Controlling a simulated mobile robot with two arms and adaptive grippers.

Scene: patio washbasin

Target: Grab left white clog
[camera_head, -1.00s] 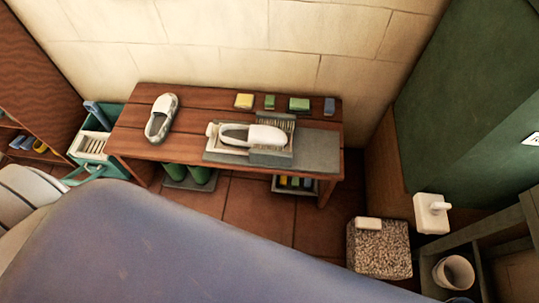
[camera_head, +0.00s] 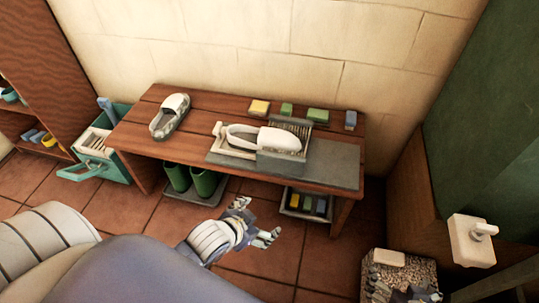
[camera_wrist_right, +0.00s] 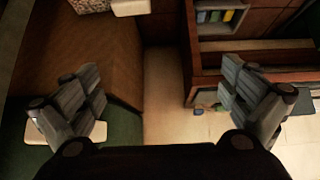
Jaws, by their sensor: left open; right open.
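The left white clog (camera_head: 170,116) lies on the left part of the brown wooden bench (camera_head: 200,92), its opening towards the front. A second white clog (camera_head: 283,140) lies in the brush tray (camera_head: 228,148) in the middle of the bench. My left gripper (camera_head: 260,219) is open and empty, in front of and lower than the bench, to the right of the left clog and apart from it. My right gripper (camera_head: 403,291) is open at the bottom right edge, partly cut off. Its open fingers also show in the right wrist view (camera_wrist_right: 160,85), with nothing between them.
Yellow, green and blue blocks (camera_head: 287,109) line the bench's back edge. Green boots (camera_head: 203,183) and a tray of coloured items (camera_head: 305,203) are under it. A teal crate (camera_head: 112,162) stands left. A pebbled block (camera_head: 420,268) and white dispenser (camera_head: 472,240) are right.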

